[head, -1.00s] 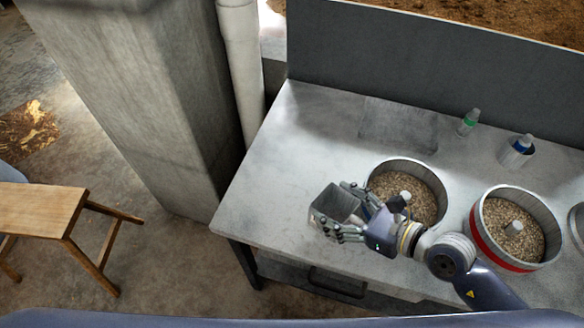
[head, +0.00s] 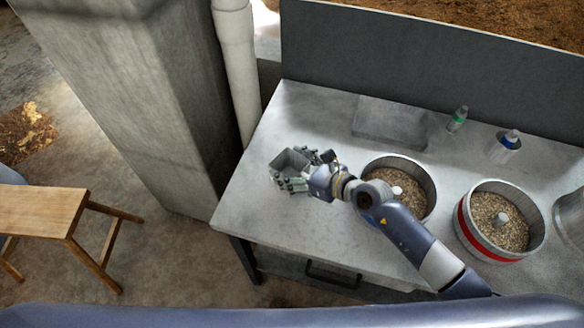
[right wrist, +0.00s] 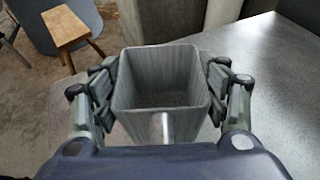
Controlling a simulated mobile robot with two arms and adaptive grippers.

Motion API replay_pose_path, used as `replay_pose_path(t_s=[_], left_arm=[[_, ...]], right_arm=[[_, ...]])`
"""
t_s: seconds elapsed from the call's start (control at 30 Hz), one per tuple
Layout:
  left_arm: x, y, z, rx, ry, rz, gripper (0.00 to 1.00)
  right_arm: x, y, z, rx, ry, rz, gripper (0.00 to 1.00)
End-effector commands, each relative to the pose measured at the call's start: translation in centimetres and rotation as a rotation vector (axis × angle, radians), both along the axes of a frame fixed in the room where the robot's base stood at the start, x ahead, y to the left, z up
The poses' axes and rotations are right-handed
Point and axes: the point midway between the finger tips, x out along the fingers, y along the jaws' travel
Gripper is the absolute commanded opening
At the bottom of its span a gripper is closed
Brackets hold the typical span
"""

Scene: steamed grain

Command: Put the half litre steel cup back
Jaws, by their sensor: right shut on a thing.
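The steel cup (head: 289,162) is a grey, square-mouthed metal cup, held at the left part of the table in the head view. My right gripper (head: 293,174) is shut on it, with fingers on both sides. In the right wrist view the cup (right wrist: 160,80) is upright, empty inside, with its handle toward my palm, between the fingers of my right gripper (right wrist: 160,95). The cup's base is hidden, so I cannot tell whether it touches the table. My left gripper is not in view.
The grey table (head: 262,208) has free room around the cup. A grain-filled round pot (head: 432,180) and a red-banded grain pot (head: 466,224) stand to the right. A flat grey slab (head: 390,122), a green-labelled bottle (head: 457,119) and a blue-capped container (head: 505,147) are behind. A wooden stool (head: 40,212) stands left.

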Motion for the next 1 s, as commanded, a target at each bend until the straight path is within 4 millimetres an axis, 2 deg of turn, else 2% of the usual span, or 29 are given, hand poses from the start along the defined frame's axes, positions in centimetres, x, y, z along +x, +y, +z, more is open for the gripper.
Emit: replay_pose_path(t_s=[0.1, 0.23, 0.5, 0.53, 0.6, 0.8, 1.0], left_arm=[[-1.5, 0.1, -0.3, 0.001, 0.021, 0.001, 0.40], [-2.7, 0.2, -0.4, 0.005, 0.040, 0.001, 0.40], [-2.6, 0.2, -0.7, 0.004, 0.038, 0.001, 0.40], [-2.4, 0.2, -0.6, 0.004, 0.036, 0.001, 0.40], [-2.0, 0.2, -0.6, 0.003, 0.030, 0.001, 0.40], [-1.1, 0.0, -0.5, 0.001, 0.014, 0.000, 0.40], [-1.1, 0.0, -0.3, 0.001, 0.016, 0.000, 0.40]], right_arm=[[0.1, 0.0, -1.2, 0.003, -0.003, -0.001, 0.02], [0.1, 0.0, -1.2, 0.003, -0.005, -0.001, 0.02], [0.1, 0.0, -1.7, 0.003, -0.005, -0.001, 0.02], [0.0, 0.0, -1.7, 0.001, -0.002, -0.001, 0.75], [0.0, 0.0, -1.7, 0.001, -0.002, -0.001, 0.89], [0.0, 0.0, -1.7, 0.001, -0.002, -0.001, 0.89], [0.0, 0.0, -1.5, 0.001, -0.002, -0.001, 0.89]])
